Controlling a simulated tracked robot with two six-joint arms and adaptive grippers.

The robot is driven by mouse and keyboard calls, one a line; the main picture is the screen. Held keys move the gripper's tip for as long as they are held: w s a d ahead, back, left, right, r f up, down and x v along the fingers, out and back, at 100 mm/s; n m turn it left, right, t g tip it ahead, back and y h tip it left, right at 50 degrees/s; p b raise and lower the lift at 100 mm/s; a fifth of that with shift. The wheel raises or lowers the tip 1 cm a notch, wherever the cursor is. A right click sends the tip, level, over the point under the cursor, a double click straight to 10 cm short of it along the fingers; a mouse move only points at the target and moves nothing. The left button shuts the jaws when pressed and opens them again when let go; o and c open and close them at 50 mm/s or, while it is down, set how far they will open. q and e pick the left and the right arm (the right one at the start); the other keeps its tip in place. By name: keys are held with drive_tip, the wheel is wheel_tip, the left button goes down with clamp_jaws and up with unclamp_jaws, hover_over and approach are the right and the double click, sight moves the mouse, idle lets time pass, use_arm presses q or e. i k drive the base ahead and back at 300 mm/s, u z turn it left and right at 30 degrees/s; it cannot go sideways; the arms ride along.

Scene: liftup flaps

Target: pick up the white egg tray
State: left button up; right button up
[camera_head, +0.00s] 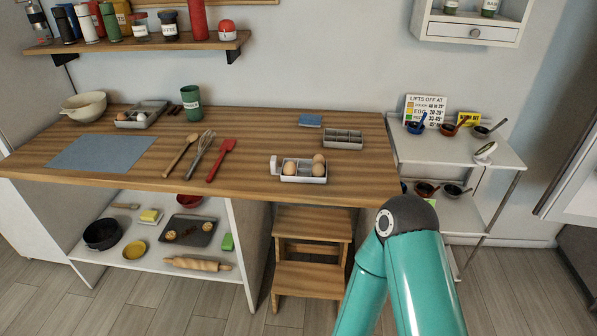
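A small white egg tray (302,179) sits on the wooden counter near its front edge, right of the middle. It holds brown eggs (318,169), with bare cells between them, and a small white upright piece (273,166) stands at its left end. A grey tray with empty compartments (342,143) lies behind it. Another tray (151,107) with an egg stands at the back left. One of my teal arms rises at the lower right, its dark joint in front of the counter's right end. Neither gripper shows, and nothing is seen touching the egg tray.
A whisk (200,150), wooden spoon (180,157) and red spatula (220,161) lie left of the egg tray. A wooden step stool (311,277) stands below the counter. A white side shelf (455,151) with small pans stands right. The counter around the tray is mostly clear.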

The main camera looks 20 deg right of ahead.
sight(303, 174)
drive_tip(key=i, duration=0.9)
drive_tip(key=u, duration=0.05)
